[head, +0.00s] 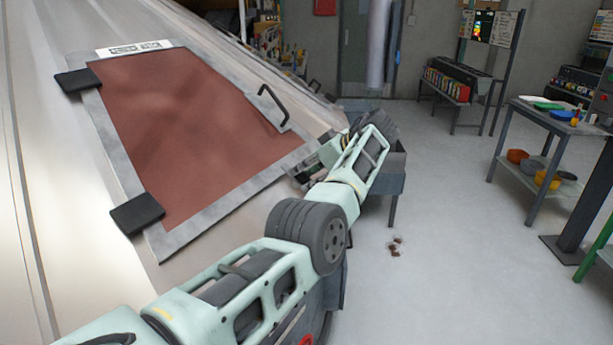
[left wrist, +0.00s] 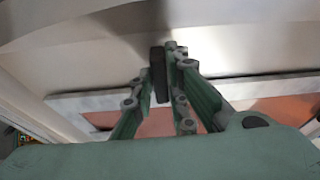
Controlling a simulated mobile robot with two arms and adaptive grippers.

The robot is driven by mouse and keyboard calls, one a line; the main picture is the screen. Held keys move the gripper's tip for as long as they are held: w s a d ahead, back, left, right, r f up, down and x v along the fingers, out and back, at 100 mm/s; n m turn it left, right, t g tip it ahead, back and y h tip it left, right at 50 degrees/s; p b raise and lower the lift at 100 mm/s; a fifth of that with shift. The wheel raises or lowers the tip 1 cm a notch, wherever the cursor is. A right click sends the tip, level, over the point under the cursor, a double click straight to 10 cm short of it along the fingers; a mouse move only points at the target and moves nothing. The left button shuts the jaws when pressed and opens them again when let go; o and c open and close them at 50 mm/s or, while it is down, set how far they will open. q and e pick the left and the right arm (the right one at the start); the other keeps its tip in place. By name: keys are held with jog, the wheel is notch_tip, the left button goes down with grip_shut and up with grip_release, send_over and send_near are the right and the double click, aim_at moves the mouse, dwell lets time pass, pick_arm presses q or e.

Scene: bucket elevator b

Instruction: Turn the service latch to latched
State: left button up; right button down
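The service latch shows in the left wrist view as a dark upright bar (left wrist: 158,76) at the edge of the hatch frame. My left gripper (left wrist: 159,72) has its green fingers drawn in close on both sides of this bar, and they look shut on it. In the head view my left gripper (head: 308,170) is at the lower right edge of the hatch (head: 175,125), a red-brown panel in a grey frame. The latch is hidden there behind the gripper and arm. My right gripper is not in view.
The hatch has a dark bent handle (head: 272,104) at its right and two black hinges, one upper (head: 78,81) and one lower (head: 137,213), at its left. A dark grey bench (head: 393,180) stands behind my arm. The floor (head: 440,240) to the right is mostly clear, with small brown debris.

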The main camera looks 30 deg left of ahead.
pick_arm(q)
jog(key=o, duration=0.3)
jog(key=shift+o, duration=0.2)
jog(key=v, duration=0.7)
jog(key=shift+d+r, duration=0.2)
jog(key=shift+d, duration=0.05)
